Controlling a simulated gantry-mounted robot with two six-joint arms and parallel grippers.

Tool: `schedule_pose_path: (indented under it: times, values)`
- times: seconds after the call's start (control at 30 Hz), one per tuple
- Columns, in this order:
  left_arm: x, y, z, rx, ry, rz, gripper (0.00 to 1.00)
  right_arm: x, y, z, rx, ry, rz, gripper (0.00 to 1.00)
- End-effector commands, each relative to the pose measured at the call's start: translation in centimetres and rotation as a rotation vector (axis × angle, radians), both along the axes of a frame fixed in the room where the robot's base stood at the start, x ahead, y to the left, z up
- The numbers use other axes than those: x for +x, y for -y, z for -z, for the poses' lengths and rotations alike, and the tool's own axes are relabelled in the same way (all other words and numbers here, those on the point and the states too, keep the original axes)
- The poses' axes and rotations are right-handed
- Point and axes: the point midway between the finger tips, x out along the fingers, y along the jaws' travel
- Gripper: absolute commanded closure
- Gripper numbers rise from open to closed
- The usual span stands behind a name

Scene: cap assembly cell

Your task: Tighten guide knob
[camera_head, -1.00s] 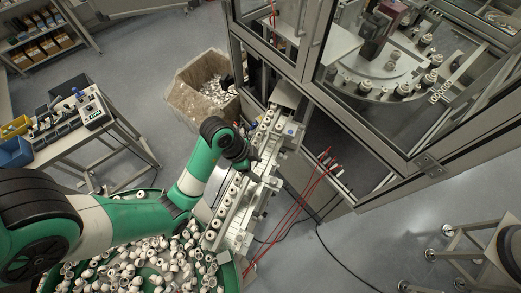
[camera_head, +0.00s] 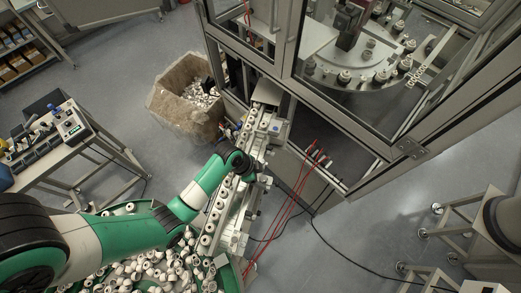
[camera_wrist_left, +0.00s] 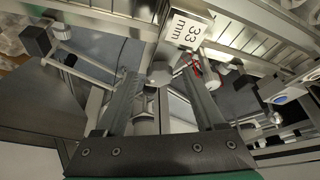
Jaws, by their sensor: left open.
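My left gripper (camera_head: 249,172) is over the middle of the feed rail (camera_head: 232,222) in the head view, with its fingertips hard to make out there. In the left wrist view, my left gripper (camera_wrist_left: 162,82) is open, with one dark finger on each side. A light grey knob-like part (camera_wrist_left: 160,75) shows between the fingertips, and the fingers look apart from it. I cannot tell for sure that it is the guide knob. A "33 mm" label plate (camera_wrist_left: 187,29) sits just beyond it. My right gripper is out of view.
A glass-walled machine (camera_head: 345,75) stands at the rail's far end. A green tub of white caps (camera_head: 150,262) lies under my left arm. Red cables (camera_head: 290,205) hang right of the rail. A cardboard bin (camera_head: 185,98) and a bench (camera_head: 75,150) stand left.

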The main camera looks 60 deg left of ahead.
Motion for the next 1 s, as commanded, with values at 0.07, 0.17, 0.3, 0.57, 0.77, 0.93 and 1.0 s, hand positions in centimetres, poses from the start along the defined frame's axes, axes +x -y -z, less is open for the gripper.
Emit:
schedule_pose_path:
  times: [0.07,0.17,0.3,0.57,0.77,0.93,1.0]
  values:
    - [0.00,0.00,-0.01,0.000,0.000,0.000,0.38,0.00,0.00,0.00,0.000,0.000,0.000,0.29]
    - [0.00,0.00,-0.02,0.000,0.000,0.000,0.56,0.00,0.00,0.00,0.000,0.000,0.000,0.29]
    - [0.00,0.00,-0.03,0.000,0.000,0.000,0.81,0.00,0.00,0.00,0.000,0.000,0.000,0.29]
    - [0.00,0.00,-0.05,0.000,0.000,0.000,1.00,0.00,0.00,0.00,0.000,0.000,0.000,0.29]
    - [0.03,-0.03,-0.06,0.000,0.000,0.024,1.00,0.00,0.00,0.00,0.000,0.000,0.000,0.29]
    - [0.12,-0.10,-0.10,0.001,0.000,0.087,1.00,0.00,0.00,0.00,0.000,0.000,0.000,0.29]
    - [0.13,-0.16,-0.10,0.002,-0.001,0.129,1.00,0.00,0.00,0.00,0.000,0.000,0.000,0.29]
